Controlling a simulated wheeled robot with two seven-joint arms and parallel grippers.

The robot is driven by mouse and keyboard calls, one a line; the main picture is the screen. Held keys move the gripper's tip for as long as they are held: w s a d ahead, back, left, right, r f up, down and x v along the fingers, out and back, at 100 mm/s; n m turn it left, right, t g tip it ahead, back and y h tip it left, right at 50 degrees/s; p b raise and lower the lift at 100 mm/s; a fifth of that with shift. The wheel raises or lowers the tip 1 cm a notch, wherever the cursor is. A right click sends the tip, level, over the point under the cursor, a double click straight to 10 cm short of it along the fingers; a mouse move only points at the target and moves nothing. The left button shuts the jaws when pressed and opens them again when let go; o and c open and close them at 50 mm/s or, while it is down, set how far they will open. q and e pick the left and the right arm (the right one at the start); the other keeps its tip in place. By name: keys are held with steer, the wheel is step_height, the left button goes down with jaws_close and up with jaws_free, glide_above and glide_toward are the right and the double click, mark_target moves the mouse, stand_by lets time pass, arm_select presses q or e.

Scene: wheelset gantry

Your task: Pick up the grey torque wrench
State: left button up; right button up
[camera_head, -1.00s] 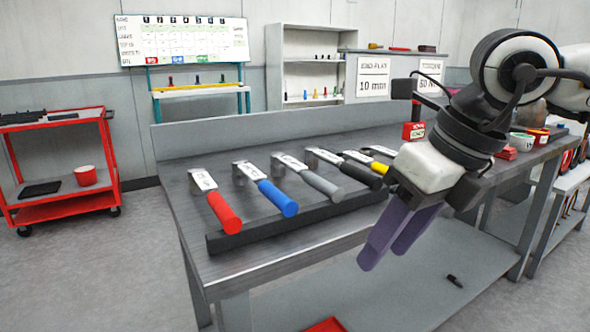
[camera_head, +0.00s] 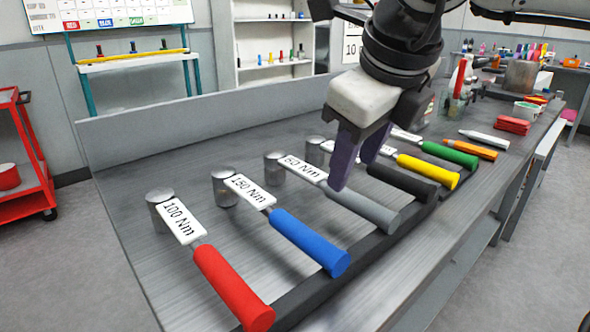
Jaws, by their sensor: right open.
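The grey torque wrench (camera_head: 364,208) lies on the bench, its grey handle over a dark rest bar and its white label reading what looks like 60 Nm. Its round metal head (camera_head: 275,167) points to the back. My right gripper (camera_head: 352,172) is open, with two purple fingers pointing down. The fingers hang over the grey wrench, near where its handle begins, and cover part of that area. I cannot tell whether they touch it. Nothing is held between them. My left gripper is not in view.
A blue wrench (camera_head: 310,242) and a red 100 Nm wrench (camera_head: 232,287) lie left of the grey one. Black (camera_head: 402,182), yellow (camera_head: 428,171) and green (camera_head: 450,153) handles lie close on its right. The bench (camera_head: 130,185) has a raised back edge.

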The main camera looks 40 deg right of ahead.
mark_target(345, 191)
steer(key=x, duration=0.3)
steer(key=shift+s+d+f, duration=0.1)
steer(key=shift+f, duration=0.35)
steer(key=b+x, duration=0.1)
steer(key=x, duration=0.4)
steer(key=shift+d+f, duration=0.1)
steer(key=shift+f, duration=0.25)
steer(key=shift+w+r, duration=0.1)
steer(key=shift+w, duration=0.15)
jaws_close()
